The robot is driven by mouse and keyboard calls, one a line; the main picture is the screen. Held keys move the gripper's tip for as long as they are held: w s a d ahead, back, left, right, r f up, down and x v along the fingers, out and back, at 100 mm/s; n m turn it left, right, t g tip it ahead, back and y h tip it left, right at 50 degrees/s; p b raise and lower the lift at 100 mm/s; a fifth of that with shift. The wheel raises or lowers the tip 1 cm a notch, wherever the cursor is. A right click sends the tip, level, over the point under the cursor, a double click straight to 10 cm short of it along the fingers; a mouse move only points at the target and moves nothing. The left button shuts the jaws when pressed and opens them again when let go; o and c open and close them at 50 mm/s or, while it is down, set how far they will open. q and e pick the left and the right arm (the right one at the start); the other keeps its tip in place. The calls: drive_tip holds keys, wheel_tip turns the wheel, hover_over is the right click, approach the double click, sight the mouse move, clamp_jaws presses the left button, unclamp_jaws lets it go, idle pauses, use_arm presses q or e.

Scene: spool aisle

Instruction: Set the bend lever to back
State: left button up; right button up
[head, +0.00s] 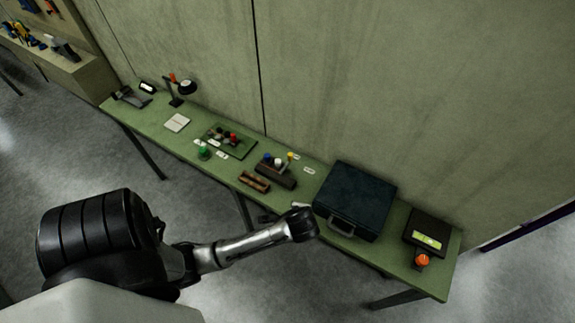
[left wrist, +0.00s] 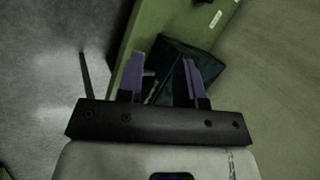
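I cannot make out a bend lever for certain in either view. A small dark device (head: 131,97) lies at the far left end of the green bench (head: 335,236), too small to tell its parts. My left arm reaches over the bench's front edge in the head view, where its fingers cannot be made out. In the left wrist view my left gripper (left wrist: 163,72) has its two purple fingers apart, with nothing held between them. The dark case (left wrist: 205,60) shows beyond the fingers. My right gripper is in neither view.
The dark blue case (head: 354,200) stands right of my left arm's end. A black box with an orange knob (head: 422,260) is at the right end. A desk lamp (head: 186,88), a green tray (head: 240,149) and brown blocks (head: 255,181) stand leftward. The wall closes the back.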

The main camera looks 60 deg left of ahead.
use_arm(q)
drive_tip(key=w+a+f+m+g+y+b, duration=0.3)
drive_tip(key=w+a+f+y+b, duration=0.1)
drive_tip(key=w+a+b, duration=0.5)
drive_tip(key=w+a+f+m+g+y+b, duration=0.35)
drive_tip(key=w+a+b, duration=0.45)
drive_tip(key=a, duration=0.3)
drive_tip(key=b+x, duration=0.2)
drive_tip(key=x, duration=1)
drive_tip(key=shift+s+a+f+b, duration=0.2)
drive_tip(key=shift+s+a+b, duration=0.05)
drive_tip(key=shift+b, duration=0.05)
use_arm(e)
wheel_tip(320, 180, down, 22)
use_arm(q)
drive_tip(key=shift+c, duration=0.3)
clamp_jaws()
